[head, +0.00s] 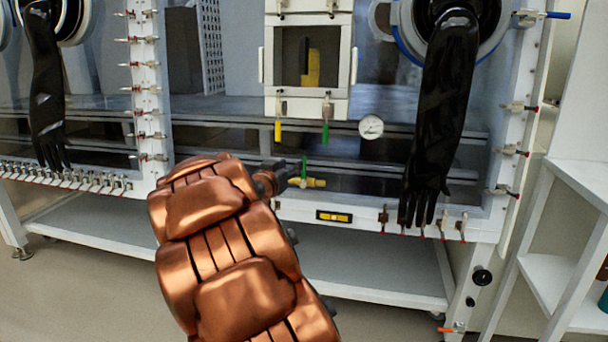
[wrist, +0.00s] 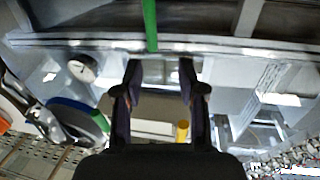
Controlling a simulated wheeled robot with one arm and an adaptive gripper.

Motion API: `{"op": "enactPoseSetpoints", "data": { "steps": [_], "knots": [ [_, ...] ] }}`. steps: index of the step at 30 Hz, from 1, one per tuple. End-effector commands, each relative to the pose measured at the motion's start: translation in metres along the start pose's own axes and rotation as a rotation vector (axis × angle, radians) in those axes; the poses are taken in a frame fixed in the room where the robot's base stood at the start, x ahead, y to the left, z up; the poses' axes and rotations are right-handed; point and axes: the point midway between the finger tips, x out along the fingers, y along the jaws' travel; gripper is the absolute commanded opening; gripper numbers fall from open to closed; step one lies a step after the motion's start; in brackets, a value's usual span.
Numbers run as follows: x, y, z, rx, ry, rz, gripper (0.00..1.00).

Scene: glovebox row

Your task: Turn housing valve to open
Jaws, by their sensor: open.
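A valve with a yellow body (head: 316,183) and an upright green lever (head: 304,170) sits at the front of the glovebox, below the small window; I take it for the housing valve. My gripper (head: 291,172) is beside it at the left, partly hidden by my arm. In the wrist view my gripper (wrist: 160,70) is open, with its two dark fingers apart and no object clearly held between them. A green lever (wrist: 150,24) shows at the top, just beyond the fingertips. Whether a finger touches the valve cannot be told.
Above hang a yellow-handled valve (head: 278,130) and a green-handled valve (head: 325,131). A round gauge (head: 371,127) is to their right; it also shows in the wrist view (wrist: 83,68). A long black glove (head: 440,115) hangs further right. A white shelf (head: 570,290) stands at far right.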

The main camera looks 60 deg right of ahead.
Motion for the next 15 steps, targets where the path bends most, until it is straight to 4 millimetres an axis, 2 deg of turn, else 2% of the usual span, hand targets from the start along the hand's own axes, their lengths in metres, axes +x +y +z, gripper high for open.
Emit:
{"op": "enactPoseSetpoints", "data": {
  "steps": [3,8,15],
  "knots": [
    [0.006,0.008,0.004,-0.004,0.015,0.030,0.40],
    [0.018,0.010,0.003,-0.003,0.018,0.036,0.40],
    [0.049,0.010,0.004,-0.003,0.016,0.034,0.40]
  ]
}}
